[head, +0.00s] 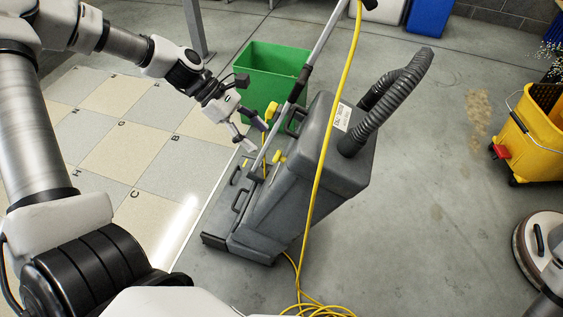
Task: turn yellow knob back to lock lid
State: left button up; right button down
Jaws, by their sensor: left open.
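A grey floor-cleaning machine (285,205) stands in the middle of the head view. A small yellow knob (280,156) sits on its near left side, by the base of the handle pole. A second yellow part (271,109) shows higher up, beside the pole. My left gripper (256,135) is open, with its fingers spread, just left of the pole and between the two yellow parts. It appears empty, and I cannot tell whether it touches anything. The lid's seam and latch are too small to make out. My right gripper is not in view.
A green bin (262,70) stands behind the gripper. A yellow cable (325,150) runs down over the machine to the floor. A ribbed grey hose (392,103) arches at its back. A yellow mop bucket (535,130) stands at right. The floor between is clear.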

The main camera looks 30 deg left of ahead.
aim_at(280, 157)
pick_arm(q)
jog(key=b+x, duration=0.4)
jog(key=x, duration=0.3)
jog(key=shift+b, duration=0.3)
grip_shut()
jog(key=shift+s, duration=0.1)
